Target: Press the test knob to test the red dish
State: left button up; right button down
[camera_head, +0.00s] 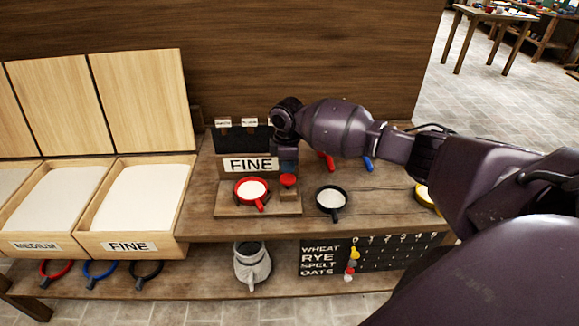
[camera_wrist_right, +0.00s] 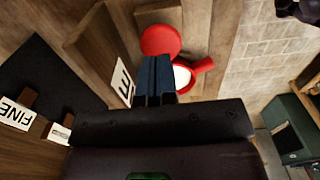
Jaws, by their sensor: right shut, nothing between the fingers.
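The red dish (camera_head: 263,202) holds pale flour and sits on a small wooden stand on the bench, below a FINE sign. The red test knob (camera_head: 288,180) is on a small wooden block just right of the dish. My right gripper (camera_head: 287,168) is shut and empty, pointing down just above the knob. In the wrist view, the shut blue-grey fingers (camera_wrist_right: 155,82) overlap the edge of the knob (camera_wrist_right: 159,40), with the dish (camera_wrist_right: 203,65) beside it. I cannot tell whether they touch the knob. My left gripper is not in view.
A black dish (camera_head: 331,215) of flour stands to the right. Flour bins (camera_head: 128,247) with raised lids are at left. The FINE sign (camera_head: 250,164) and its dark panel stand close behind my gripper. A grey jug (camera_head: 252,265) is on the lower shelf.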

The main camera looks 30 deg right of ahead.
aim_at(286, 176)
notch_tip(286, 176, up, 9)
jog(key=shift+r, duration=0.15)
jog(key=shift+w, duration=0.1)
dwell(0.6)
jog(key=w+a+r+m+t+y, duration=0.1)
jog(key=w+a+r+m+t, duration=0.1)
jog(key=w+a+r+t, duration=0.35)
jog(key=s+a+f+m+t+y, duration=0.1)
jog(key=s+a+f+t+y, duration=0.2)
jog(key=a+f+t, duration=0.45)
jog(key=s+d+f+m+h, duration=0.1)
jog(key=s+f+m, duration=0.1)
jog(key=s+f, duration=0.4)
jog(key=s+d+f+m+g+h, duration=0.1)
jog(key=s+f+m, duration=0.2)
jog(key=s+f, duration=0.4)
jog(key=s+d+f+m+h, duration=0.1)
jog(key=s+f, duration=0.6)
jog(key=s, duration=1.1)
jog(key=shift+s+m+h, duration=0.25)
jog(key=shift+m+h, duration=0.35)
jog(key=shift+m, duration=0.2)
